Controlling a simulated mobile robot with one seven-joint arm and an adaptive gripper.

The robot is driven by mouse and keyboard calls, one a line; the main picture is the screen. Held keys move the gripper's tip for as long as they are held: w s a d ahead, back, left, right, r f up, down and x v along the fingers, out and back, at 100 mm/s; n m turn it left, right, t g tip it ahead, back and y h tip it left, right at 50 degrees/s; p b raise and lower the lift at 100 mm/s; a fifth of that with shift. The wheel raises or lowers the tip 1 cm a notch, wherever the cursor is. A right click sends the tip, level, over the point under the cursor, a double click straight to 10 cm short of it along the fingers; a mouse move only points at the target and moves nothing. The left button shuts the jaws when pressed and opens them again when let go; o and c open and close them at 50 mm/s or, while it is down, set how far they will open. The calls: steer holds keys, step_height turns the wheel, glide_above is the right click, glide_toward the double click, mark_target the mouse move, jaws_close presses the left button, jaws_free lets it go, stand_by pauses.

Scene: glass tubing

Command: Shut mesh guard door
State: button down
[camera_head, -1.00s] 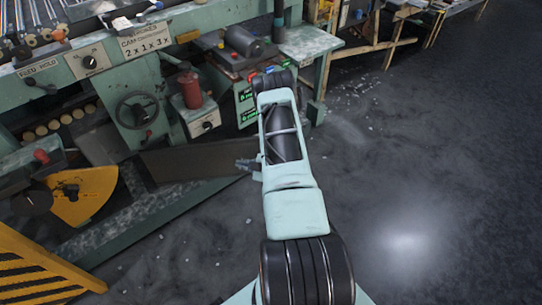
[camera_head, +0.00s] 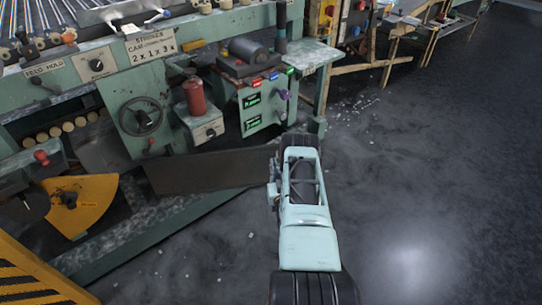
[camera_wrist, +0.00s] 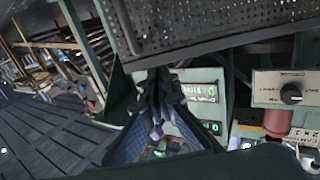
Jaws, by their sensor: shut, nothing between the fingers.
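The mesh guard door shows in the head view as a dark flat panel (camera_head: 205,169) at the foot of the green machine, standing out at an angle. In the wrist view a dark perforated panel (camera_wrist: 215,25), which looks like this door, fills the upper part, its frame edge close to my fingers. My gripper (camera_wrist: 158,88) is shut and empty in the wrist view, just under that edge; I cannot tell whether it touches. In the head view my gripper is mostly hidden by my arm, near the panel's right end.
The green machine (camera_head: 95,65) stands at the left, with a red cylinder (camera_head: 193,94) and a control box with green displays (camera_head: 262,107). A yellow quadrant plate (camera_head: 82,205) and a striped yellow-black barrier (camera_head: 35,275) are at lower left. Open floor (camera_head: 430,180) lies right.

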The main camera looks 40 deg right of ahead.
mark_target(270, 147)
steer(key=b+x, duration=0.2)
steer(key=x, duration=0.5)
steer(key=shift+w, duration=0.1)
steer(key=shift+d, duration=0.1)
